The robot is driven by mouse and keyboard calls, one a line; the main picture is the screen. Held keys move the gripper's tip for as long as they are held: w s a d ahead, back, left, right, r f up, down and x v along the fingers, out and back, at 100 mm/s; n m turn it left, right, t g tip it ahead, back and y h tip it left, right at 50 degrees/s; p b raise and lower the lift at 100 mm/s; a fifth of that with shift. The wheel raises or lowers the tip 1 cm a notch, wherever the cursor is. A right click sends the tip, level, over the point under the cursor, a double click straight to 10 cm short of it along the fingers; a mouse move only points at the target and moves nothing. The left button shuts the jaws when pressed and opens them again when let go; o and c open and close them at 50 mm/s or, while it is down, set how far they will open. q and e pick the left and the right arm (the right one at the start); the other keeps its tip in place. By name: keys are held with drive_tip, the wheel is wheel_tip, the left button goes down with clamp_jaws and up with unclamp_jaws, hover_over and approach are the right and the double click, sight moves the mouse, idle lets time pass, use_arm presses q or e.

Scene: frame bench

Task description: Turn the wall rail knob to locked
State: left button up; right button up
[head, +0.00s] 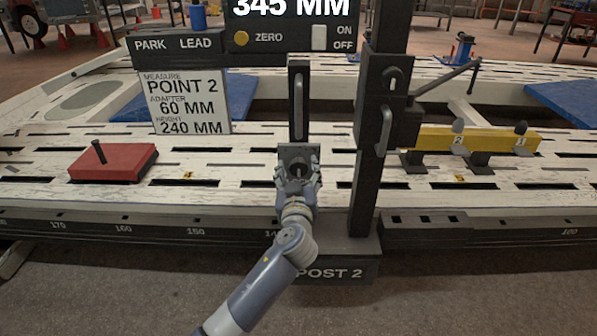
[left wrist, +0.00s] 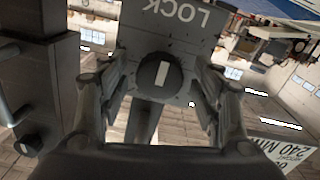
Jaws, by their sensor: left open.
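The knob (left wrist: 160,74) is round and black with a white pointer bar, on a grey plate (left wrist: 176,32) marked LOCK, which reads upside down in the left wrist view. The pointer stands nearly upright in that picture. My left gripper (head: 299,180) is in front of the plate (head: 299,151) at the foot of a dark upright bar in the head view. In the left wrist view, my left gripper (left wrist: 160,92) is open, with one finger on each side of the knob. I cannot tell whether they touch it. My gripper mostly hides the knob in the head view. My right gripper is not in view.
The dark post (head: 366,150) marked POST 2 stands close right of my left gripper, with a crank handle. A red block (head: 112,163) lies on the slotted bench at left. A yellow bar (head: 475,140) is at right. A POINT 2 sign (head: 185,103) stands behind.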

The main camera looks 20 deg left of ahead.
use_arm(q)
drive_tip(key=c, duration=1.1)
drive_tip(key=shift+o, duration=0.2)
